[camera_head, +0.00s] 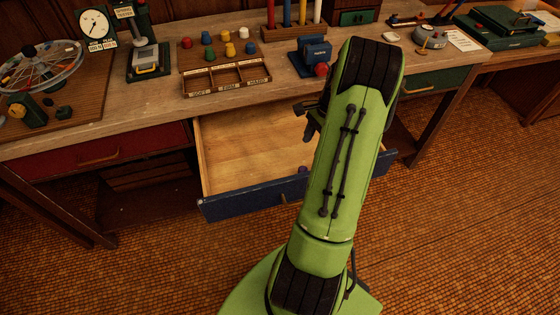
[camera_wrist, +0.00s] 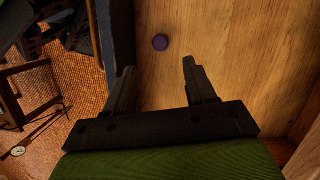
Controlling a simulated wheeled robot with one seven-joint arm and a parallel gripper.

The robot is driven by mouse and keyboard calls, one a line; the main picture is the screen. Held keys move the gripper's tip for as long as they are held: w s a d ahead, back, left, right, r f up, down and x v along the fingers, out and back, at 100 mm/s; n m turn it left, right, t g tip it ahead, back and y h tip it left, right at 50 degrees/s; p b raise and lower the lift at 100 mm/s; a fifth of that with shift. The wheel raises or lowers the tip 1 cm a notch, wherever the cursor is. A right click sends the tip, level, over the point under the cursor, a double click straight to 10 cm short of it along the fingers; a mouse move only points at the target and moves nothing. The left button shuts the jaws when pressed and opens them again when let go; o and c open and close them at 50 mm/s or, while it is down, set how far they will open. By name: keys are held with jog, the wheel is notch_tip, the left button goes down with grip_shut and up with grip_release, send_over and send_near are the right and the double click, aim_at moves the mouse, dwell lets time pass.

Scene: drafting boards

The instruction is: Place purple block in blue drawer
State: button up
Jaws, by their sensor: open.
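The blue drawer (camera_head: 255,199) is pulled open under the workbench, with a bare wooden floor. The purple block (camera_wrist: 160,41) is a small round piece lying on the drawer floor, close to the inside of the front panel. It also shows in the head view (camera_head: 303,170), partly hidden by the drawer front and beside my green arm. My gripper (camera_head: 308,122) is over the drawer in the head view. In the wrist view my gripper (camera_wrist: 157,72) is open, with nothing between its fingers, and the block lies beyond the fingertips, apart from them.
On the bench stand a sorting tray (camera_head: 226,78), several coloured pegs on a board and a blue device (camera_head: 311,57). A shut red drawer (camera_head: 95,155) is at the left, and a green drawer (camera_head: 432,82) at the right. Tiled floor lies in front.

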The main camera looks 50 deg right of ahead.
jog(key=w+a+r+n+h, duration=0.25)
jog(key=a+r+n, duration=0.25)
jog(key=a+r, duration=0.3)
jog(key=w+a+r+n+h, duration=0.1)
jog(key=w+a+r+n, duration=0.2)
jog(key=a+r+n, duration=0.45)
jog(key=s+a+r+n+t, duration=0.2)
jog(key=s+a+n, duration=0.2)
jog(key=a, duration=0.5)
jog(key=s+a+r+n+t, duration=0.2)
jog(key=s+a+n, duration=0.3)
jog(key=s+a, duration=0.3)
jog(key=shift+a+t, duration=0.3)
jog(key=shift+a, duration=0.05)
jog(key=shift+r+n+y, duration=0.1)
jog(key=shift+n+y, duration=0.15)
